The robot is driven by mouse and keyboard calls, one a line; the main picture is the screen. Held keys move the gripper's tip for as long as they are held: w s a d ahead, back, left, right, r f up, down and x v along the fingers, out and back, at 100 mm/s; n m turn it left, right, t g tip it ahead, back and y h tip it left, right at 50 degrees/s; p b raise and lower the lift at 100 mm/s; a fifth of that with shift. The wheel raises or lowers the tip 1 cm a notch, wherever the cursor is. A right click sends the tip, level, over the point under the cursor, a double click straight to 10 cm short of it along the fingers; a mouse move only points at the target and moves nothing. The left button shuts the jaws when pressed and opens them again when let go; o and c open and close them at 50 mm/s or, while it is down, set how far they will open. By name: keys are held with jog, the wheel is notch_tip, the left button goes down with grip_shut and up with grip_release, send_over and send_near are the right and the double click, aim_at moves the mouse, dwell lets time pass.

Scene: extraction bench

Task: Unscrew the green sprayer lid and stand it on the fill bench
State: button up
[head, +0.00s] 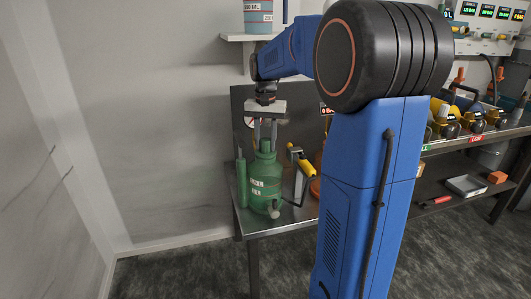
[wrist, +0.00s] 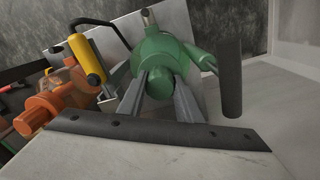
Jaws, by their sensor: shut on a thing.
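The green sprayer (head: 265,183) stands upright near the left end of the metal bench (head: 280,225). My gripper (head: 266,143) points straight down above it, with its fingers around the green lid (head: 266,147) at the top of the sprayer's neck. In the wrist view the two grey fingers of my gripper (wrist: 162,92) press on both sides of the round green lid (wrist: 158,84), and the green sprayer body (wrist: 165,50) shows beyond it. The lid appears to be still on the neck; whether it is loose cannot be told.
A grey post with a yellow handle (head: 301,160) stands close to the right of the sprayer, with an orange item (wrist: 42,112) beside it. A thin green cylinder (head: 241,182) stands to the left. A shelf (head: 248,37) holding a measuring container (head: 258,17) is above.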

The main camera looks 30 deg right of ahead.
jog(key=n, duration=0.5)
jog(key=shift+n, duration=0.4)
jog(key=n, duration=0.4)
jog(key=shift+n, duration=0.4)
jog(key=o, duration=1.2)
jog(key=shift+n, duration=0.3)
jog(key=m, duration=1)
jog(key=shift+m, duration=0.4)
jog(key=m, duration=0.4)
jog(key=shift+m, duration=0.4)
jog(key=m, duration=0.5)
jog(key=shift+m, duration=0.3)
